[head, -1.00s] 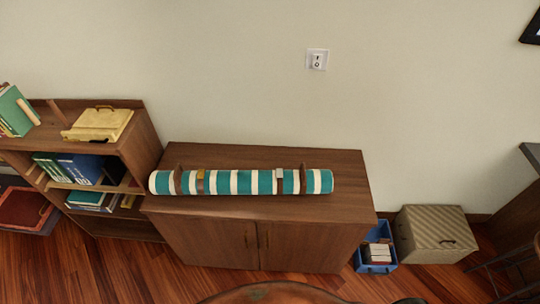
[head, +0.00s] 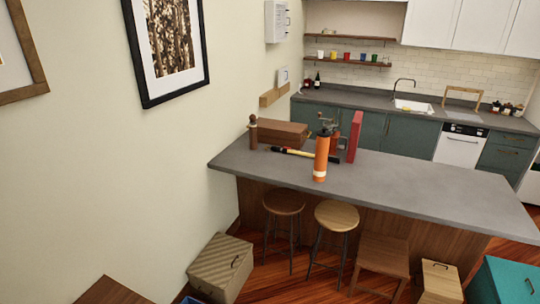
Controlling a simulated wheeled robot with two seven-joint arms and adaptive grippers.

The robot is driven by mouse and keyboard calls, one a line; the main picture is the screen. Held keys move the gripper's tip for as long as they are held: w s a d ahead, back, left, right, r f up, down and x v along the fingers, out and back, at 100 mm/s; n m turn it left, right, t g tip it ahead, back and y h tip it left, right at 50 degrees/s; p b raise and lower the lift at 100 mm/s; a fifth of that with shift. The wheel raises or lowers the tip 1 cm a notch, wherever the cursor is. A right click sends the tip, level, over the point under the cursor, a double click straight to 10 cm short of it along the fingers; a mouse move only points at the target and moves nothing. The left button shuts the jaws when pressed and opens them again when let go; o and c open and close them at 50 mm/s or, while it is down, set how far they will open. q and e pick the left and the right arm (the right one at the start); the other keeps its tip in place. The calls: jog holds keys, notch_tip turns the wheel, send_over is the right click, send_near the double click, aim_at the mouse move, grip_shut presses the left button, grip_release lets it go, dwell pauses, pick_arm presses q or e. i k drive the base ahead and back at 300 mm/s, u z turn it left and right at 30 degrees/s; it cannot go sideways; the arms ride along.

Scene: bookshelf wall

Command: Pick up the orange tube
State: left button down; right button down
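An orange tube (head: 321,156) with a pale band near its bottom stands upright on the grey counter (head: 420,182), close to its front edge, in the head view. Another orange object (head: 334,142) stands just behind it, partly hidden, with dark metal parts at its top. Neither of my grippers shows in the head view.
Beside the tube are a brown box (head: 283,133), a wooden peg-like piece (head: 253,132), a black and yellow rod (head: 291,152) and a red upright panel (head: 355,137). Stools (head: 337,215) and a striped box (head: 221,266) stand below. The counter's right part is clear.

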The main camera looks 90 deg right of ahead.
aim_at(322, 143)
jog(key=z, duration=4.45)
